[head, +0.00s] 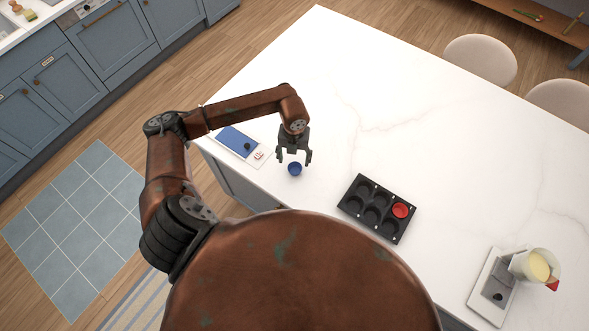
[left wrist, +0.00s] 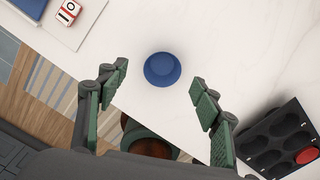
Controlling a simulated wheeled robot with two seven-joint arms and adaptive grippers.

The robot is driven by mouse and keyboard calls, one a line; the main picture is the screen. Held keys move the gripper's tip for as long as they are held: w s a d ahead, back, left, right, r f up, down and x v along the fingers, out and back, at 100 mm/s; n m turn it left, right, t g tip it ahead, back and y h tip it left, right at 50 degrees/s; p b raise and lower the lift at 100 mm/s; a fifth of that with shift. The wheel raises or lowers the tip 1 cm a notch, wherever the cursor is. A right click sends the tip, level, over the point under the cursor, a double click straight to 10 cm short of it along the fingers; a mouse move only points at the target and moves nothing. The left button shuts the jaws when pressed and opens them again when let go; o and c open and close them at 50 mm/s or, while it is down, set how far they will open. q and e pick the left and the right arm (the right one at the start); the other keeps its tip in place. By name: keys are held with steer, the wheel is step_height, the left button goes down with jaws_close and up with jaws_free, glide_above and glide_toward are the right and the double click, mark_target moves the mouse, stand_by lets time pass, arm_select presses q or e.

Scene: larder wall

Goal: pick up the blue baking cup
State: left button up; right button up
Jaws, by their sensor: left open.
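The blue baking cup (head: 294,169) stands on the white worktop near its front edge. In the left wrist view the cup (left wrist: 162,69) is ahead of the fingertips and between their lines, with nothing touching it. My left gripper (head: 293,157) is open and empty, just above and behind the cup in the head view. Its two green-padded fingers (left wrist: 158,88) are spread wide in the left wrist view. My right gripper does not show in either view.
A dark muffin tin (head: 365,225) with a red cup (head: 400,210) in one hollow stands to the right. A blue-and-white board (head: 226,149) with a small red-and-white block lies left. A scale (head: 484,293) and a cream-filled container (head: 535,265) stand far right. The worktop behind is clear.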

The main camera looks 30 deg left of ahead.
mark_target(295, 171)
arm_select(q)
steer(key=f, duration=0.2)
steer(key=f+p, duration=0.1)
steer(key=f, duration=0.3)
steer(key=shift+s+d+p, duration=0.15)
steer(key=shift+d+p, duration=0.1)
steer(key=shift+p, duration=0.1)
steer(key=shift+c, duration=0.4)
steer(key=shift+r, duration=0.1)
steer(key=c, duration=1)
